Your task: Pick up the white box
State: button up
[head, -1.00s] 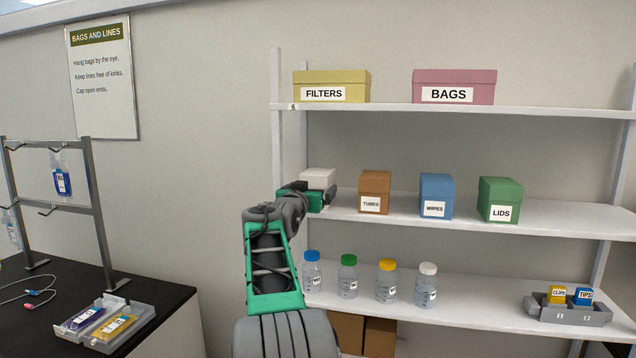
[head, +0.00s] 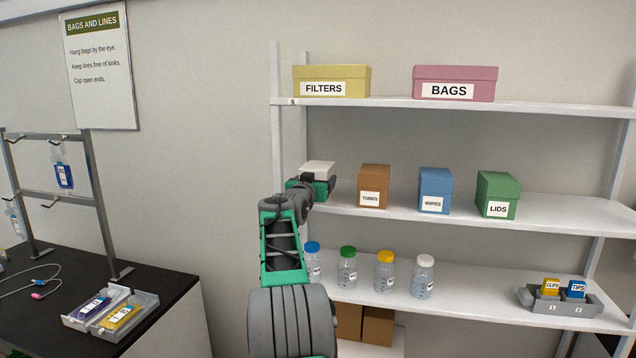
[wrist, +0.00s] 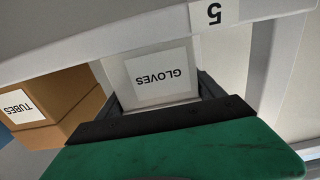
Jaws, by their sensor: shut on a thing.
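The white box (head: 319,167) is at the left end of the middle shelf, mostly hidden behind my gripper in the head view. In the wrist view the white box (wrist: 160,77) shows its GLOVES label, upside down. My gripper (head: 318,184) is shut on the white box, with one finger on each side of it; its fingers also show in the wrist view (wrist: 158,100). I cannot tell whether the box touches the shelf.
The brown TUBES box (head: 374,186) stands just right of the white box, then blue WIPES (head: 436,190) and green LIDS (head: 498,194). The upper shelf (head: 390,104) is above, with FILTERS (head: 331,81) and BAGS (head: 454,83). Capped bottles (head: 384,271) stand below.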

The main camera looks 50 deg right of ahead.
aim_at(316, 167)
jog(key=c, duration=0.8)
jog(key=shift+c, duration=0.2)
jog(key=shift+r, duration=0.15)
jog(key=shift+r+b, duration=0.25)
jog(key=shift+b, duration=0.05)
jog(key=r, duration=0.1)
jog(key=r+b, duration=0.1)
jog(key=r, duration=0.1)
jog(key=shift+s+a+r+b, duration=0.1)
jog(key=shift+s+a+b, duration=0.1)
jog(key=shift+a+b, duration=0.15)
jog(key=s+a+r+b, duration=0.5)
jog(key=s+a+r, duration=0.2)
jog(key=a+r, duration=0.2)
jog(key=shift+a, duration=1.1)
